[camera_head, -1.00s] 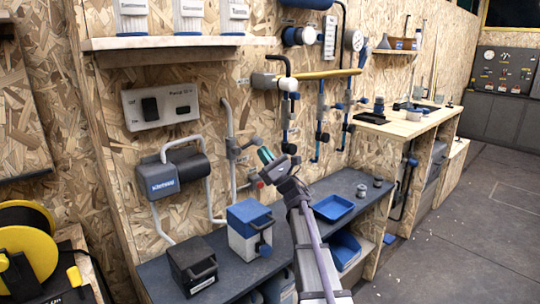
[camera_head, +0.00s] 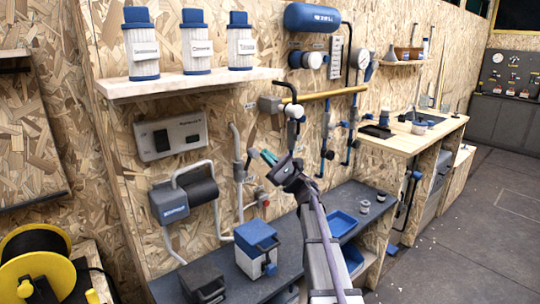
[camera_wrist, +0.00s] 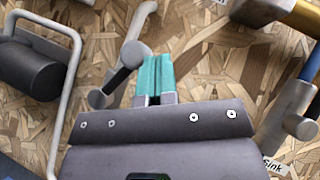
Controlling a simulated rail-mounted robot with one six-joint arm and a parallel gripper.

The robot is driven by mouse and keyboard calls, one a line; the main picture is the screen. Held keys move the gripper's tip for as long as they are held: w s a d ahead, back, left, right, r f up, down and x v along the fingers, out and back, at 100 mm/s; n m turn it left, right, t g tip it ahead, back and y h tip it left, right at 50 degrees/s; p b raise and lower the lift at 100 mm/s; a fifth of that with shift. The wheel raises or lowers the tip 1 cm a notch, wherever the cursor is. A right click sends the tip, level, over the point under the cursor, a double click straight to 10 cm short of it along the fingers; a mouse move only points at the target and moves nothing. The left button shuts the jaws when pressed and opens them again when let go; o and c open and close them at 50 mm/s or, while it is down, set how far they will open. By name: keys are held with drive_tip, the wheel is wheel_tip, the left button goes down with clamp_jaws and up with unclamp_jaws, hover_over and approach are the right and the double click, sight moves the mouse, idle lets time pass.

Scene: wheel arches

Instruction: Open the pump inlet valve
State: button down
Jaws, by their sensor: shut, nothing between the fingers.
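A grey valve (camera_head: 239,172) sits on a thin grey pipe on the chipboard wall, right of a dark blue-grey cylindrical unit (camera_head: 181,196). I cannot read a label that names it as the pump inlet valve. In the wrist view, a dark round-ended handle (camera_wrist: 133,53) and a grey knob (camera_wrist: 97,98) show left of my fingers. My gripper (camera_head: 268,157) has teal fingertips, shut together and empty. It is to the right of the grey valve and slightly higher in the picture. The fingertips also show in the wrist view (camera_wrist: 154,76), close to the dark handle; contact cannot be told.
A yellow pipe (camera_head: 330,94) with several hanging valves is to the right. A shelf (camera_head: 190,82) with white and blue filters is above. The dark bench (camera_head: 345,198) below holds a blue-lidded box (camera_head: 257,250) and a blue tray (camera_head: 337,225).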

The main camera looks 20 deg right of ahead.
drive_tip(key=shift+s+a+r+p, duration=0.2)
drive_tip(key=shift+a+r+p, duration=0.3)
drive_tip(key=shift+a, duration=0.2)
drive_tip(key=shift+s+a+r+p, duration=0.2)
drive_tip(key=shift+a+r+p, duration=0.15)
drive_tip(key=shift+a+r, duration=0.3)
